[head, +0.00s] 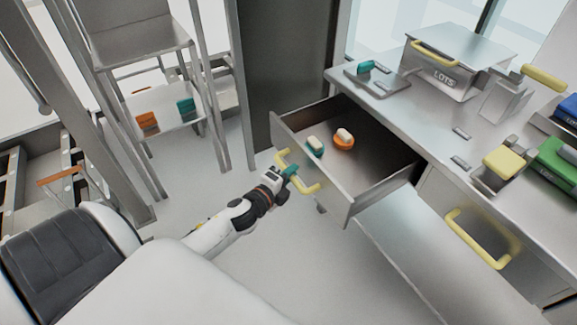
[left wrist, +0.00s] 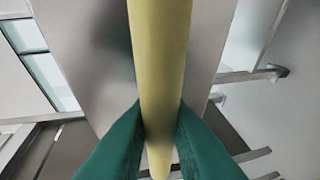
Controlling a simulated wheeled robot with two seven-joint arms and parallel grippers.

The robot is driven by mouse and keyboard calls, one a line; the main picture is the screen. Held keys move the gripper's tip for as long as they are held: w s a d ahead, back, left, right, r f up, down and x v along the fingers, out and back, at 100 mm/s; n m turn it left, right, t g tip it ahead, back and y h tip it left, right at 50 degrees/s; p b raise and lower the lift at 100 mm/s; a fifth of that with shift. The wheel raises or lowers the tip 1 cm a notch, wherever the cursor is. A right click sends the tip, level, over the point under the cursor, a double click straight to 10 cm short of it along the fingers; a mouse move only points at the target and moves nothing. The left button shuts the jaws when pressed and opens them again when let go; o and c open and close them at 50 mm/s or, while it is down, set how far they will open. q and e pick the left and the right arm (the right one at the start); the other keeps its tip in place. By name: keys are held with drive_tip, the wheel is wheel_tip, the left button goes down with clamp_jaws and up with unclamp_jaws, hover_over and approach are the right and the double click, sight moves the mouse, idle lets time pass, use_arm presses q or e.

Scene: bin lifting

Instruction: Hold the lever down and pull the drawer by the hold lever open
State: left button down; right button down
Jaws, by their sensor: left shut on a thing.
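A metal drawer (head: 345,206) stands pulled out from under the counter. It has a yellow handle (head: 311,187) on its front. My left gripper (head: 291,171) has its teal fingers on this handle. In the left wrist view the yellow handle (left wrist: 160,65) runs between the two teal fingers (left wrist: 160,135), which are shut on it. A flat metal plate with a small teal-topped part (head: 365,67) sits on the counter above the open drawer. I cannot tell whether it is the hold lever. My right gripper is in neither view.
A closed drawer's yellow handle (head: 478,240) is to the right. A metal box (head: 450,65) stands on the counter. A shelf rack (head: 165,115) stands left; floor between is clear.

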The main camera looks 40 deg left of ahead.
use_arm(q)
drive_tip(key=c, duration=1.4)
unclamp_jaws()
drive_tip(key=shift+o, duration=0.2)
drive_tip(key=s+r, duration=0.2)
drive_tip(key=s, duration=0.9)
drive_tip(key=shift+s+b, duration=0.3)
drive_tip(key=shift+s, duration=0.05)
drive_tip(key=shift+d, duration=0.1)
